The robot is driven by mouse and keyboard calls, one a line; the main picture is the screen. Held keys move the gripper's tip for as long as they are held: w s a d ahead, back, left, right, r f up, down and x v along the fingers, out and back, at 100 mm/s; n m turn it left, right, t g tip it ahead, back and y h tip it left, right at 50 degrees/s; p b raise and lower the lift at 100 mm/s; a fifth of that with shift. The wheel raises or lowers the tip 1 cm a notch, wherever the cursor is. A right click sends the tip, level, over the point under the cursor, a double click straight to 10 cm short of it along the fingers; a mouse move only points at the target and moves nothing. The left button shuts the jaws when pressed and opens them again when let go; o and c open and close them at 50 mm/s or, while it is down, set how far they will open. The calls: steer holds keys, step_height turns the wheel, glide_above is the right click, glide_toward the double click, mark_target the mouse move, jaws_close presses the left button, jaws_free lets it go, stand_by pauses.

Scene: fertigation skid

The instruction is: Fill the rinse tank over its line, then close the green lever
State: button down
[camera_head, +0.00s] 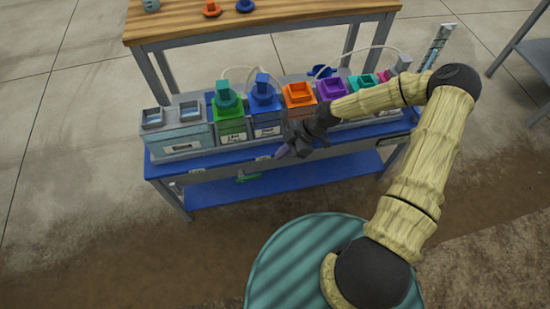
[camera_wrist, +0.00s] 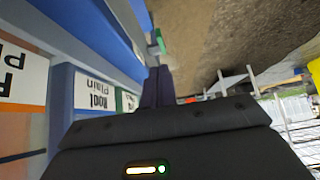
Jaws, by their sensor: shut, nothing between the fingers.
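A green lever (camera_head: 248,179) hangs under the front edge of the blue skid bench, left of centre; a green piece, apparently this lever, shows beyond my fingers in the wrist view (camera_wrist: 159,40). My gripper (camera_head: 282,153) is shut and empty, in front of the bench edge, to the right of and above the lever in the head view, apart from it. Its dark purple fingers (camera_wrist: 158,88) point toward the lever. A wide grey-teal tank (camera_head: 180,141) with two open square tops stands at the bench's left end; I cannot read its label, nor see any fill line or water level.
A row of coloured containers stands on the bench: green (camera_head: 230,126), blue (camera_head: 265,118), orange (camera_head: 299,93) and purple (camera_head: 331,89). Hoses arch behind them. A blue lower shelf (camera_head: 290,180) lies below. A wooden table (camera_head: 290,14) stands behind. Floor in front is clear.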

steer(key=a+r, duration=0.2)
steer(key=r, duration=0.1)
steer(key=shift+s+a, duration=0.2)
steer(key=shift+a, duration=0.05)
steer(key=shift+s+r, duration=0.1)
steer(key=b, duration=0.2)
glide_above(252, 176)
steer(key=d, duration=0.2)
steer(key=f, duration=0.7)
steer(key=shift+w+d+f, duration=0.2)
steer(key=shift+w, duration=0.1)
step_height(252, 176, down, 4)
steer(key=shift+r+b, duration=0.15)
steer(key=shift+b, duration=0.3)
steer(key=shift+f, duration=0.45)
